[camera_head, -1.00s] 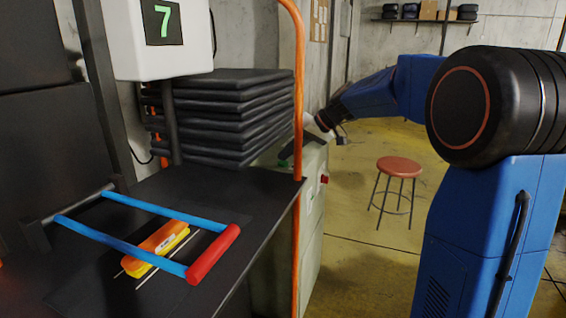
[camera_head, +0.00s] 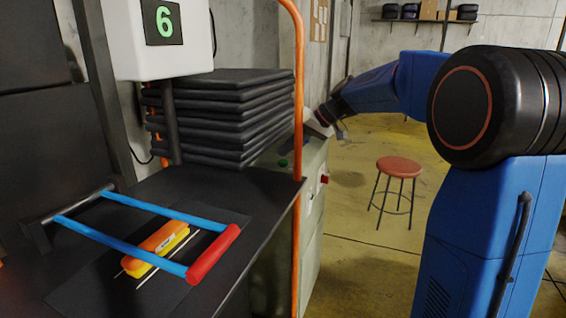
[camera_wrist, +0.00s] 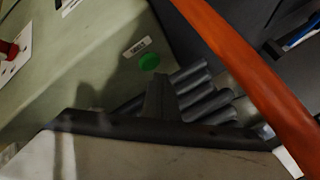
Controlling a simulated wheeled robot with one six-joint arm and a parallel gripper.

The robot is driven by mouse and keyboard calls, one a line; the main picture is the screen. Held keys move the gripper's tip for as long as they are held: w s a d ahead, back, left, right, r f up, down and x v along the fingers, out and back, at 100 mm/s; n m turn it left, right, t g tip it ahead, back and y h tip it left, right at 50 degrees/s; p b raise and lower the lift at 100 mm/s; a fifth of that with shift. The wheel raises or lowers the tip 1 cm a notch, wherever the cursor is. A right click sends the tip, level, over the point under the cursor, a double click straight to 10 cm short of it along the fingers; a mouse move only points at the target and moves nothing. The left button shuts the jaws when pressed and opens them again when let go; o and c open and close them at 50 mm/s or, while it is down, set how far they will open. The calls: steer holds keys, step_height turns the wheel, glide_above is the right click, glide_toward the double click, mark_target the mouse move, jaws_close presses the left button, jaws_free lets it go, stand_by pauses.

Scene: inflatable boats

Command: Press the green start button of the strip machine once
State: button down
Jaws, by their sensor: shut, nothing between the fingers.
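The strip machine is a pale green cabinet (camera_head: 308,215) behind the orange post. Its round green start button (camera_head: 283,162) is on top, near the stack of black pads. In the wrist view the green button (camera_wrist: 149,62) lies just beyond the tip of my gripper (camera_wrist: 158,80), below a small white label. A gap between fingertip and button cannot be measured there. In the head view my gripper (camera_head: 318,126) is above and right of the button, apart from it. It is shut and empty, partly hidden by the orange post.
An orange post (camera_head: 298,110) stands close to my gripper. A red button (camera_head: 324,179) is on the cabinet's side. Black pads (camera_head: 225,115) are stacked left of it. A stool (camera_head: 399,167) stands on open floor.

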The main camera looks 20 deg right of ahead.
mark_target(287, 162)
steer(key=shift+r, duration=2.5)
